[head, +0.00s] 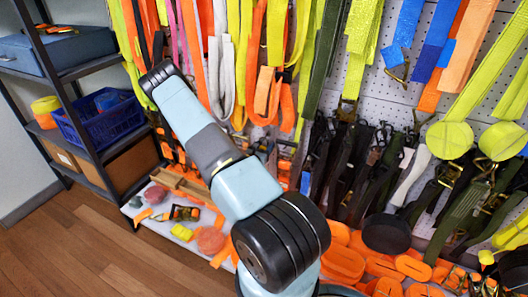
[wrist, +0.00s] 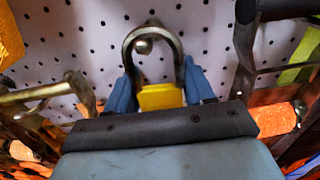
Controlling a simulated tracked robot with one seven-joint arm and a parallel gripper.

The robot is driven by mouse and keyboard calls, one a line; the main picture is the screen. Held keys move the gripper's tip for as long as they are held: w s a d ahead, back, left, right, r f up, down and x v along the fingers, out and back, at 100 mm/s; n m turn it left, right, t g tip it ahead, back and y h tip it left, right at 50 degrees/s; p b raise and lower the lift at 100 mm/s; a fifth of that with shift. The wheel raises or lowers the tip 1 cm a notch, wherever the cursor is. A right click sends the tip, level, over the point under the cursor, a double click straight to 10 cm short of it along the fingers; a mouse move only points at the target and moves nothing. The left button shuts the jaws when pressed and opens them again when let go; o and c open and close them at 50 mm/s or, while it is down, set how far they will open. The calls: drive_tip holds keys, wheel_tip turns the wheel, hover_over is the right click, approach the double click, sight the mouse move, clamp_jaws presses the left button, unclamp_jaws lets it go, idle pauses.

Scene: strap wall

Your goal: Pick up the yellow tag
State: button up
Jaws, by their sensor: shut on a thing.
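The yellow tag (wrist: 162,97) is a small yellow block in the middle of the wrist view. My gripper (wrist: 160,88) is shut on it, with a blue finger at each side. The lower part of the tag is hidden behind the dark edge of my gripper. A metal shackle (wrist: 178,48) with a round pin end stands right above the tag; I cannot tell whether the two are joined. In the head view my arm is in front of the wall, and I cannot make out the gripper or this tag there.
A white pegboard (wrist: 75,35) is behind the tag. A metal bar (wrist: 30,92) is close on the left and a dark post (wrist: 245,50) on the right. Many hanging straps (head: 275,40) crowd the wall. A shelf with a blue basket (head: 105,122) stands left; the wooden floor (head: 80,240) is clear.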

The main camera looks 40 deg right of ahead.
sight(268, 135)
drive_tip(key=shift+r, duration=0.6)
wheel_tip(268, 135, up, 2)
drive_tip(key=shift+r, duration=0.15)
drive_tip(key=v, duration=1.8)
